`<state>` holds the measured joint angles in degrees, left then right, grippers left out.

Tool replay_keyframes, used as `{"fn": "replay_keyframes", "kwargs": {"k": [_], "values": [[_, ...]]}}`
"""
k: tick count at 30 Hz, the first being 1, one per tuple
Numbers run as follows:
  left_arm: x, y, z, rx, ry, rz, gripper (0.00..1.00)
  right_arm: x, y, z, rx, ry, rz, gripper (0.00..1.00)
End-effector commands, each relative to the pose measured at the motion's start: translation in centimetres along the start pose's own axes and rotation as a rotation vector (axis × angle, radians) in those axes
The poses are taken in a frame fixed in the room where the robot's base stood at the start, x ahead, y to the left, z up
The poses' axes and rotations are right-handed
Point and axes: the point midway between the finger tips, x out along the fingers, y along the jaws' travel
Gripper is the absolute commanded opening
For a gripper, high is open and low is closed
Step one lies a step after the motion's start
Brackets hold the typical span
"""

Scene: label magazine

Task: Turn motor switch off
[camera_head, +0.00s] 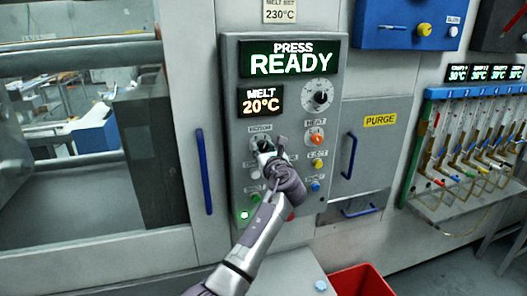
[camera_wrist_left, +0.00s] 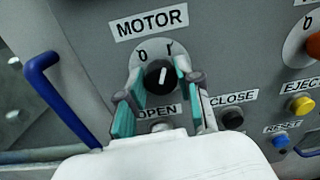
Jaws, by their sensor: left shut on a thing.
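The black motor switch knob (camera_wrist_left: 161,77) sits under the MOTOR label, with a 0 mark to its upper left and an I mark to its upper right. Its white pointer leans towards the I mark. My left gripper (camera_head: 267,148) reaches up to the control panel (camera_head: 230,110) and covers most of the switch in the head view. In the wrist view the two teal-padded fingers of this gripper (camera_wrist_left: 160,95) stand on either side of the knob, shut on it. My right gripper is in neither view.
The orange heat knob (camera_head: 316,139), yellow eject button (camera_head: 318,164) and blue reset button (camera_head: 315,186) are close to the right. A black CLOSE button (camera_wrist_left: 232,119) is right of the fingers. A blue handle (camera_head: 204,172) stands left of the panel. The screen (camera_head: 292,59) reads PRESS READY.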

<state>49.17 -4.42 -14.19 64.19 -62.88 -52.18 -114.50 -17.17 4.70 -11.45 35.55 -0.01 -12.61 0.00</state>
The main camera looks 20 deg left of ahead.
Motion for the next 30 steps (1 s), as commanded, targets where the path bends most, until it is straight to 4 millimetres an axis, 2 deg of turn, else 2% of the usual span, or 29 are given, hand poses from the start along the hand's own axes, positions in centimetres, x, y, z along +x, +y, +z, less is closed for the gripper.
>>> {"fn": "replay_keyframes", "kwargs": {"k": [21,30], "values": [[0.0,0.1,-0.5,-0.672,-0.019,0.001,0.0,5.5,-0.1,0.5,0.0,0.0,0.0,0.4],[0.0,0.1,-0.4,-0.892,-0.025,0.003,0.0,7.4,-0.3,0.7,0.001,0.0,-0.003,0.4]]}}
